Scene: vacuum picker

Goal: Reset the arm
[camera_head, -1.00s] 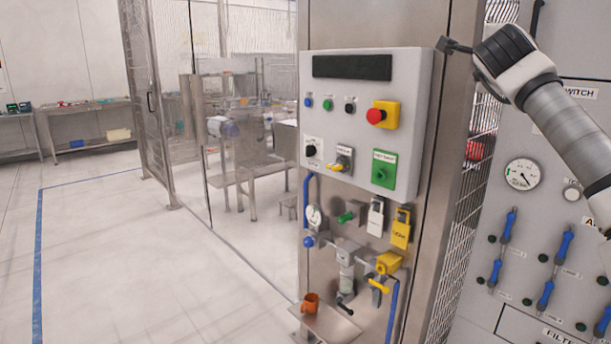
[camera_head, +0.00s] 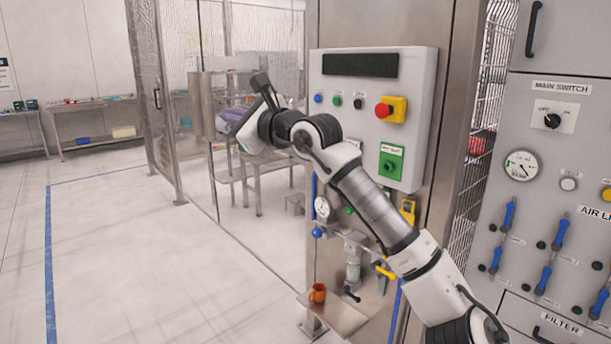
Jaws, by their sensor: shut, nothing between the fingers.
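My arm reaches up and left from the lower right, in front of the control panel. My gripper (camera_head: 261,82) is at its upper left end, shut and empty, to the left of the grey control box (camera_head: 418,105) and apart from it as far as I can tell. The arm hides the lower left of the box and part of the valves and tags below it. The red emergency button (camera_head: 383,110) and the green button plate (camera_head: 391,160) show clear of the arm.
An orange cup (camera_head: 318,292) stands on a small metal shelf (camera_head: 345,318) below the valves. A grey cabinet (camera_head: 555,190) with a gauge and blue handles stands at the right. Mesh fencing (camera_head: 160,110) is behind my gripper. The floor at the left is open.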

